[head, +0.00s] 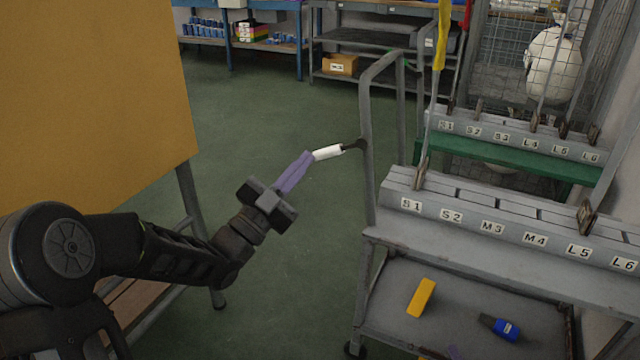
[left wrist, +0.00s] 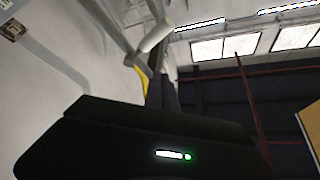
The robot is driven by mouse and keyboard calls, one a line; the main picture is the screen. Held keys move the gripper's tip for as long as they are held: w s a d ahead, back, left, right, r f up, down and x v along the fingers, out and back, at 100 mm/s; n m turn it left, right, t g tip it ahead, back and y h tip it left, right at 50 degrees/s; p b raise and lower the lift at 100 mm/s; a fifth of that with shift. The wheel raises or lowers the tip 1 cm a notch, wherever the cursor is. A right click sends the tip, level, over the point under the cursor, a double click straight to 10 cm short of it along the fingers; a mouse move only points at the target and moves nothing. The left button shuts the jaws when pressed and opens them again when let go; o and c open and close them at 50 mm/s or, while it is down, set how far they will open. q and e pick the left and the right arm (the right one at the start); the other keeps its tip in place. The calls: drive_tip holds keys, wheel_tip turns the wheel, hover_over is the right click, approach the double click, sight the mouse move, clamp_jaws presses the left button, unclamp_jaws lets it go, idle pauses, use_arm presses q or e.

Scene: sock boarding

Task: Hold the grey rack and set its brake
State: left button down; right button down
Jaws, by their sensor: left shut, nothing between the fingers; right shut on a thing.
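The grey rack (head: 470,250) stands at the right of the head view, with a labelled top row and a tall tube handle (head: 367,130) on its left. A lever with a white grip (head: 328,152) and dark bracket sticks out leftward from the handle; it is likely the brake lever. My left gripper (head: 306,160) is shut with nothing between its fingers. Its purple-looking fingertips are at the grip's left end; I cannot tell whether they touch. The left wrist view shows the fingers (left wrist: 162,88) dark, below the white grip (left wrist: 156,36). My right gripper is out of view.
A yellow block (head: 421,297) and a blue bottle (head: 502,327) lie on the rack's lower shelf. A green rack (head: 500,155) stands close behind. An orange-yellow panel (head: 95,100) fills the upper left. Green floor (head: 270,110) is clear between panel and rack.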

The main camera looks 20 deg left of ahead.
use_arm(q)
drive_tip(key=shift+s+d+f, duration=0.1)
drive_tip(key=shift+s+f, duration=0.25)
drive_tip(key=shift+s, duration=0.45)
drive_tip(key=shift+s+d+f, duration=0.1)
drive_tip(key=shift+s+f, duration=0.25)
drive_tip(key=shift+s, duration=0.4)
use_arm(e)
drive_tip(key=c, duration=0.7)
unclamp_jaws()
drive_tip(key=shift+c, duration=0.2)
drive_tip(key=v, duration=0.7)
drive_tip(key=shift+s, duration=0.2)
drive_tip(key=shift+d, duration=0.15)
